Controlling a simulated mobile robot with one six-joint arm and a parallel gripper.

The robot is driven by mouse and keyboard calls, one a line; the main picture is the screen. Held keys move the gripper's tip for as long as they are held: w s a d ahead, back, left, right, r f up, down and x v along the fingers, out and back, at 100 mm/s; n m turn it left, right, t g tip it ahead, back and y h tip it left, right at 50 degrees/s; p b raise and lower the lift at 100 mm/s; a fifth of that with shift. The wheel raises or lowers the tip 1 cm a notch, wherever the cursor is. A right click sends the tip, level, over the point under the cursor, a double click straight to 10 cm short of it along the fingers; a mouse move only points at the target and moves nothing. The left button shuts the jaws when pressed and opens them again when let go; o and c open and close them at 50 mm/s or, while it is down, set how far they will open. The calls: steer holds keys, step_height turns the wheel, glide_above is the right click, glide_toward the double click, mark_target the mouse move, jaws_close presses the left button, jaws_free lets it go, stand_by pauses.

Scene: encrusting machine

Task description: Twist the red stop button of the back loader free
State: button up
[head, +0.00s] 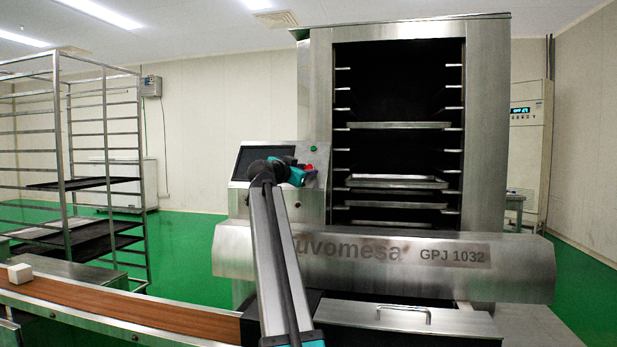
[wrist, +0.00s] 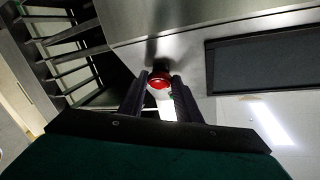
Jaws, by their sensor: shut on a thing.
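The back loader (head: 312,90) is a tall steel cabinet with trays on its racks, in the head view. Its control box (head: 287,152) with a dark screen stands at its left front. The red stop button (wrist: 160,80) shows in the wrist view between my two dark fingers, on the steel panel. In the head view the red button (head: 309,169) peeks out beside my gripper (head: 300,174). My gripper, seen also in the wrist view (wrist: 160,86), is shut on the button, one finger at each side. The button's base is partly hidden.
A green button (head: 313,148) sits just above on the control box. A steel cover (head: 430,262) marked GPJ 1032 runs below. A brown conveyor (head: 130,312) carries a white block (head: 19,273). A rack trolley (head: 62,160) stands at left.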

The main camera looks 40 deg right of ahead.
steer(key=shift+w+a+f+m+g+b, duration=0.1)
steer(key=shift+w+f+m+g+b, duration=0.15)
steer(key=shift+m, duration=0.25)
steer(key=o, duration=1.1)
steer(key=shift+w, duration=0.1)
steer(key=shift+c, duration=0.2)
steer(key=shift+r, duration=0.15)
steer(key=shift+s, duration=0.2)
steer(key=p+v, duration=0.1)
steer(key=v, duration=1.2)
steer(key=shift+a+p, duration=0.3)
steer(key=shift+a, duration=0.1)
steer(key=shift+r, duration=0.2)
